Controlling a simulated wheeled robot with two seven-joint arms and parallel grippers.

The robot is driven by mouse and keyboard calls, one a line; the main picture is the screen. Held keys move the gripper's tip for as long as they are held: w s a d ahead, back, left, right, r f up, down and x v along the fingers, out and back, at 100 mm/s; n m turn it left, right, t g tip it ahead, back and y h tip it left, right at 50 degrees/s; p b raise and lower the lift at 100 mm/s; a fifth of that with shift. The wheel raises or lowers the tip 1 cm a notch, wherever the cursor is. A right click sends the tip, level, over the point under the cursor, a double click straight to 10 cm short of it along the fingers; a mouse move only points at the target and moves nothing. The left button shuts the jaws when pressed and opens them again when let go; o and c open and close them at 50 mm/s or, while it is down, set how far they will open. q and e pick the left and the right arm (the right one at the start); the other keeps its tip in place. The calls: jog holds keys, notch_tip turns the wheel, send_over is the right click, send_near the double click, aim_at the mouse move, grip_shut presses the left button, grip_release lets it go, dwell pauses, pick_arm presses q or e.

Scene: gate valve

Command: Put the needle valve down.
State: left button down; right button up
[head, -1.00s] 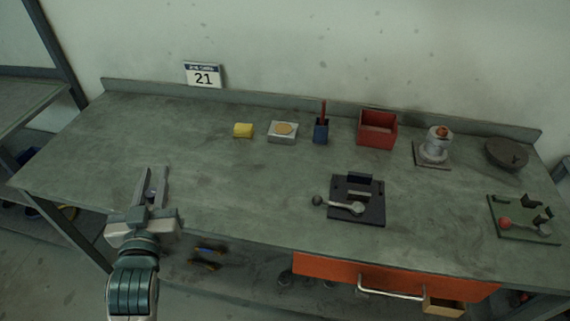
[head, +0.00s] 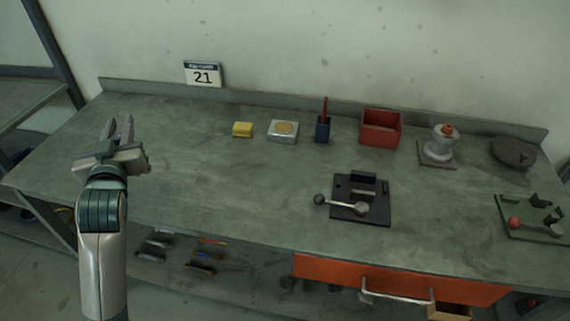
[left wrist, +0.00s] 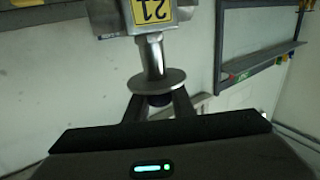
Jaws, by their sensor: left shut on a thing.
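My left gripper (head: 117,128) is over the left end of the workbench, pointing away toward the wall. In the left wrist view its two dark fingers (left wrist: 160,104) are shut on the lower end of a metal fitting, which I take to be the needle valve (left wrist: 152,55). It has a round flange, a bare stem and a block with a yellow number plate at the top of the picture, where it is cut off. In the head view I cannot make out the valve at the gripper. My right gripper is not in view.
The workbench (head: 230,190) is clear in front of the yellow block (head: 243,129) and the tin (head: 283,131). A black fixture (head: 375,186) with a lever lies mid-right.

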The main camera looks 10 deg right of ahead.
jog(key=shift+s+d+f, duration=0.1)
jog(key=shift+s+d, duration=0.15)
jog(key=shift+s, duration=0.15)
